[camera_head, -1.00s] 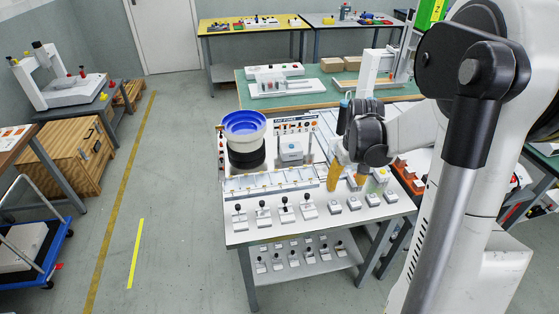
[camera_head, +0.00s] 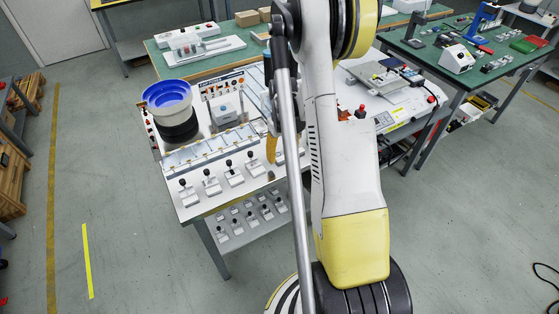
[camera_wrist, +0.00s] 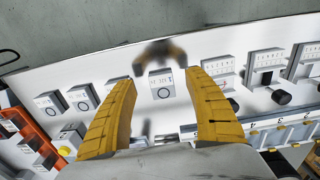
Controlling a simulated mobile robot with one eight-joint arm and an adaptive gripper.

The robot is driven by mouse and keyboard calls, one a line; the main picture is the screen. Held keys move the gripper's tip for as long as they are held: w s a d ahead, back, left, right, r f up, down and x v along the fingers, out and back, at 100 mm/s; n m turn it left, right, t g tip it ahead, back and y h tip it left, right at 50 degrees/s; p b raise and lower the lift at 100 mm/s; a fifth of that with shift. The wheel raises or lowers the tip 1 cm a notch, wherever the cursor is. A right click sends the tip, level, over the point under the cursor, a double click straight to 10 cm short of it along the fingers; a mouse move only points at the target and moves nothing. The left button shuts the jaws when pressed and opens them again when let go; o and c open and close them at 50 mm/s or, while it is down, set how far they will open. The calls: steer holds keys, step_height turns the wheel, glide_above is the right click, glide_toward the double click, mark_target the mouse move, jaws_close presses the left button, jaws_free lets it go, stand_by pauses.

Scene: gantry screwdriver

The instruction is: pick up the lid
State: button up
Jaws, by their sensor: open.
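No part is clearly marked as the lid, and I cannot tell for sure which one it is. In the wrist view a small white block with a ring mark (camera_wrist: 162,84) stands on the white worktable (camera_wrist: 120,62), beyond and between my fingertips. My gripper (camera_wrist: 158,82) is open, its two yellow fingers wide apart with nothing held between them. In the head view my arm hides most of the gripper; one yellow finger (camera_head: 271,149) shows over the table, and the block is hidden there.
Similar white blocks (camera_wrist: 82,96) stand left of my fingers. Black-knobbed units (camera_wrist: 265,78) stand right. An orange holder (camera_wrist: 32,128) is at the lower left. A blue bowl feeder (camera_head: 168,98) stands at the table's back left. Floor is clear in front.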

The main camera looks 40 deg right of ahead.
mark_target(282, 160)
step_height(282, 160, down, 3)
steer(key=shift+w+f+b, duration=0.1)
steer(key=shift+f+b, duration=0.05)
steer(key=shift+b, duration=0.35)
steer(key=c, duration=1)
steer(key=shift+c, duration=0.2)
